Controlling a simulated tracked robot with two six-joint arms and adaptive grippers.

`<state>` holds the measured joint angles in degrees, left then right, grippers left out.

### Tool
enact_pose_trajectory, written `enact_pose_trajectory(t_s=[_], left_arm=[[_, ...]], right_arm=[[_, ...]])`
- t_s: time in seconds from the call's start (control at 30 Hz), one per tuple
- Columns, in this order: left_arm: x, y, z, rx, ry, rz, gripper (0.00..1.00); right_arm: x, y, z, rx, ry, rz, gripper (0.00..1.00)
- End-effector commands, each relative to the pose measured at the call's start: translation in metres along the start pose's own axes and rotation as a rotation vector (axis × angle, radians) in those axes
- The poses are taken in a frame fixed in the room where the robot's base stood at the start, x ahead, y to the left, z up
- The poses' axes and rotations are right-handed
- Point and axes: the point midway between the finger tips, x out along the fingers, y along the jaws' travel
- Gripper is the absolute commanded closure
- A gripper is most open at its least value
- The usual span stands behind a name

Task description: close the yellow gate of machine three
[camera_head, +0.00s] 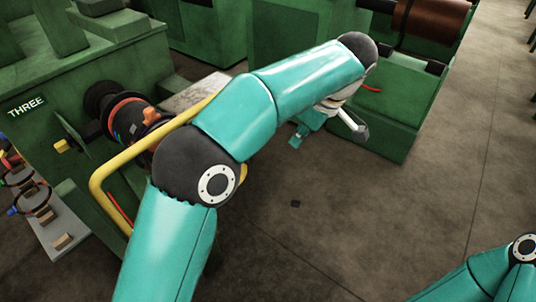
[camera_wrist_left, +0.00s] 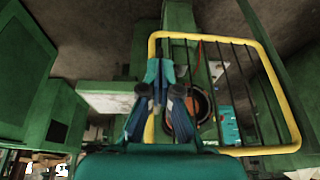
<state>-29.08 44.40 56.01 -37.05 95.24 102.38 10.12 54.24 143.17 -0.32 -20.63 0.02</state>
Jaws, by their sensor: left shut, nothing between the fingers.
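Machine three (camera_head: 70,100) is the green machine at left in the head view, with a "THREE" sign (camera_head: 27,106). Its yellow gate (camera_head: 97,195) shows as a yellow tube frame, partly hidden behind my left arm. In the left wrist view the gate (camera_wrist_left: 285,100) shows as a rounded yellow frame with dark upright bars. My left gripper (camera_head: 303,130) is beyond my forearm in the head view, partly hidden. In the wrist view its fingers (camera_wrist_left: 160,75) are shut and empty, in line with the gate's left upright; I cannot tell whether they touch it. My right gripper is out of view.
An orange-and-black round part (camera_head: 130,118) sits on the machine behind the gate. A grey board with round coloured items (camera_head: 60,235) lies at lower left. Another green machine with a brown roll (camera_head: 432,22) stands at upper right. The grey floor (camera_head: 400,210) is open at right.

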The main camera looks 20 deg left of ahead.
Motion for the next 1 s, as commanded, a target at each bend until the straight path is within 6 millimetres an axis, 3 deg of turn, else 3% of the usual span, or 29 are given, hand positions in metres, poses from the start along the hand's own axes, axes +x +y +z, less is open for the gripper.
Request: enact_pose_trajectory(t_s=[0.07,0.17,0.37,0.7,1.0], left_arm=[[-0.01,-0.004,-0.004,-0.05,0.016,-0.001,1.0],[-0.009,-0.006,-0.006,-0.073,0.023,-0.008,1.0],[0.019,-0.007,-0.007,-0.073,0.022,-0.012,1.0],[0.087,-0.008,-0.009,-0.07,0.021,-0.012,1.0],[0.097,-0.01,-0.043,-0.073,0.02,-0.008,1.0]], right_arm=[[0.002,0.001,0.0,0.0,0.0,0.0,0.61],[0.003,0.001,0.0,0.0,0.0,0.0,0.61],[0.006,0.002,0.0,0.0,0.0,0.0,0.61],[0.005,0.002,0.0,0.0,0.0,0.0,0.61],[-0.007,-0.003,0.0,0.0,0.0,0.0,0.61]])
